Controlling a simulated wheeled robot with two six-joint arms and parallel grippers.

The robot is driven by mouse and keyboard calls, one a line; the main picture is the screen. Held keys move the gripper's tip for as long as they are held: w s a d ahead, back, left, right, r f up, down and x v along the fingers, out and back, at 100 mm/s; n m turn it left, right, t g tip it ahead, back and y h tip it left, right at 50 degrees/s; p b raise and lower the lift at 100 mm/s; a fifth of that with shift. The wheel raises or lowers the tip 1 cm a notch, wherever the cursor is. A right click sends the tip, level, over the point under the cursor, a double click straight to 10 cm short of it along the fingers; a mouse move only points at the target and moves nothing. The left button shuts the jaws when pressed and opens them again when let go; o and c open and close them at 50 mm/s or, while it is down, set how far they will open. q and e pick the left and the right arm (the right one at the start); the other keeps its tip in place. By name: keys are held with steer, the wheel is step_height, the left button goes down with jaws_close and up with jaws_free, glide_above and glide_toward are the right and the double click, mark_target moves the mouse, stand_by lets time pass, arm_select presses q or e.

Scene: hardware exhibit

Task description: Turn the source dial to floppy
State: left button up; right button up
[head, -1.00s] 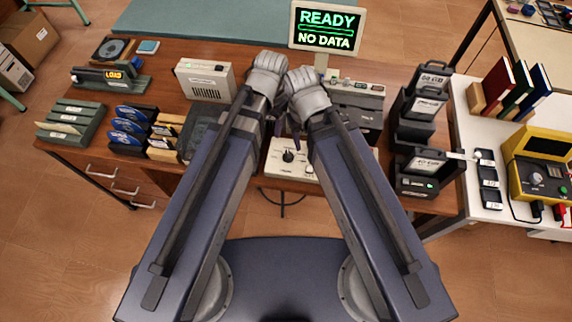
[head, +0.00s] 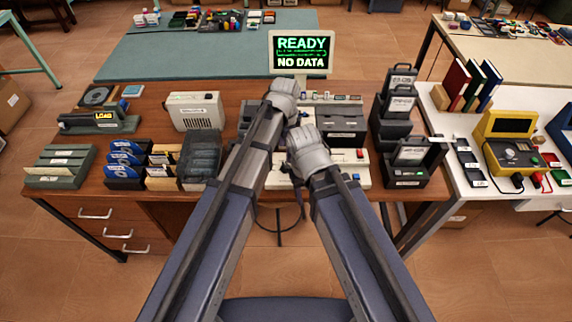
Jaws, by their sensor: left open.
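The cream source panel (head: 352,167) sits at the front middle of the wooden desk, mostly behind my arms. A red button shows at its right end, but its dial is hidden. My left gripper (head: 292,118) is over the desk above the back of the panel, its fingers small and partly hidden behind the wrist. My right gripper (head: 297,192) is lower and nearer, in front of the panel; its fingers are dark and mostly hidden. I cannot see either gripper touching the panel. The screen (head: 300,53) behind reads "READY" and "NO DATA".
Disk racks (head: 125,160) and a beige box (head: 195,110) stand left on the desk. Dark grey drive units (head: 410,160) stand right. A white side table (head: 480,185) holds a yellow meter (head: 512,150).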

mark_target(285, 165)
arm_select(q)
steer(key=shift+f+b, duration=3.7)
steer(key=shift+f, duration=0.15)
steer(key=shift+r, duration=0.1)
jaws_close()
